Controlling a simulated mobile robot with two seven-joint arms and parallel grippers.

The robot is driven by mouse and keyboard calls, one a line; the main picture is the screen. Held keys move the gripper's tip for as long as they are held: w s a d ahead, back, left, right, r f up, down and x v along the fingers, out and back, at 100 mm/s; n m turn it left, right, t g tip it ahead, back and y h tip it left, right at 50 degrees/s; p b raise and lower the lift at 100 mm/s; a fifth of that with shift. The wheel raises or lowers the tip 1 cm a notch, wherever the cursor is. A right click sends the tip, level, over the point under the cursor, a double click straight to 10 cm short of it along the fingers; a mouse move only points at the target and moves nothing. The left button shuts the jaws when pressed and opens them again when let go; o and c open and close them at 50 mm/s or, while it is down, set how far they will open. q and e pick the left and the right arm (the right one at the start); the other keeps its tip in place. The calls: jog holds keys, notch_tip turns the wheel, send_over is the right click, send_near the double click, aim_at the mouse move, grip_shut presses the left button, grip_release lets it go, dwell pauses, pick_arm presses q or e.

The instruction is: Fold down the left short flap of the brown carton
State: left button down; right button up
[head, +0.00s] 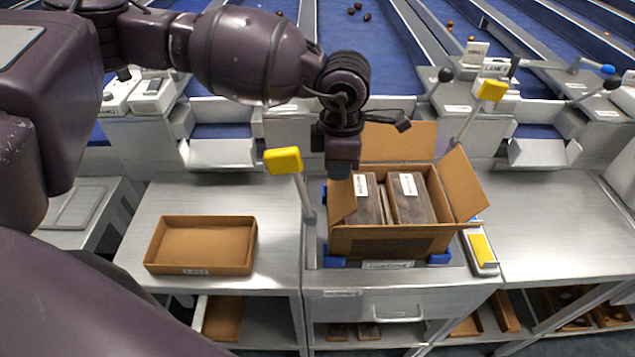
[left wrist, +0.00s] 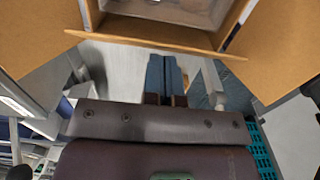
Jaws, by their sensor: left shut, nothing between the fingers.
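The brown carton (head: 350,243) stands open on the bench, with dark labelled packs (head: 411,200) inside. Its left short flap (head: 341,204) stands up, seen nearly edge-on in the left wrist view (left wrist: 150,40). The right short flap (head: 462,184) leans outward and the back long flap (head: 405,140) is raised. My left gripper (head: 341,172) points down at the top of the left flap; its blue fingertips (left wrist: 167,75) are shut and empty, just outside that flap's edge. Whether they touch it I cannot tell. My right gripper is not in view.
A shallow brown tray (head: 200,268) lies on the left bench. A yellow-topped lever (head: 284,160) stands close left of the carton, another (head: 492,90) behind its right. Blue corner holders (head: 440,258) surround the carton's base. The right bench (head: 550,220) is clear.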

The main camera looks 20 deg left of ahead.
pick_arm(q)
jog(key=shift+w+d, duration=0.1)
jog(key=shift+d, duration=0.1)
jog(key=shift+w+d, duration=0.35)
jog(key=shift+d, duration=0.3)
jog(key=shift+w+d+b, duration=0.1)
jog(key=shift+d+b, duration=0.15)
jog(key=shift+b, duration=0.05)
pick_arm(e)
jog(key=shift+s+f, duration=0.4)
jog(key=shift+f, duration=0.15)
